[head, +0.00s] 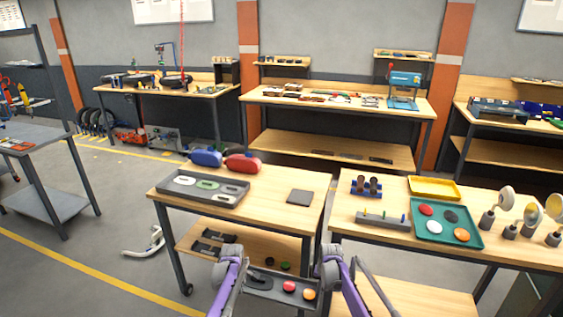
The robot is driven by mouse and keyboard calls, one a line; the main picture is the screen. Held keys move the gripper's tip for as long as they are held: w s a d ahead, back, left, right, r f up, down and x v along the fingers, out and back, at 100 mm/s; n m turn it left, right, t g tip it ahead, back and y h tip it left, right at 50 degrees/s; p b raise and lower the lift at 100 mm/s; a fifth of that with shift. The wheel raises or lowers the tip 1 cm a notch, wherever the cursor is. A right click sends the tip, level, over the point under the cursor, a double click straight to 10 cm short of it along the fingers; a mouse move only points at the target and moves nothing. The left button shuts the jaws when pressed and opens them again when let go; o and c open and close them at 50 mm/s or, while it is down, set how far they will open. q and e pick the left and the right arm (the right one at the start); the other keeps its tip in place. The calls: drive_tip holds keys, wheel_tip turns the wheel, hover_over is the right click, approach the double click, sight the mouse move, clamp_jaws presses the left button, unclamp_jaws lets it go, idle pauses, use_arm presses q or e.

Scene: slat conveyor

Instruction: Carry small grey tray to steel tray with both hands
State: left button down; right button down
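The small grey tray (272,295) is at the bottom middle of the head view, in front of the left workbench. It carries a red disc (289,287), an orange disc (309,294) and a dark piece (259,281). My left gripper (244,281) is at its left end and my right gripper (322,280) at its right end. Both appear shut on the tray, which hangs between them with no other support visible; the fingertips are partly hidden. A larger grey tray (197,200), seemingly the steel tray, lies on the left workbench, holding several flat oval pieces.
The left workbench (262,210) also holds a dark square plate (300,197) and blue and red containers (242,162). Bare wood lies between tray and plate. The right workbench holds a green tray (447,239), a yellow tray (434,187) and several upright tools.

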use_arm(q)
drive_tip(key=shift+s, duration=0.1)
use_arm(e)
drive_tip(key=shift+s, duration=0.1)
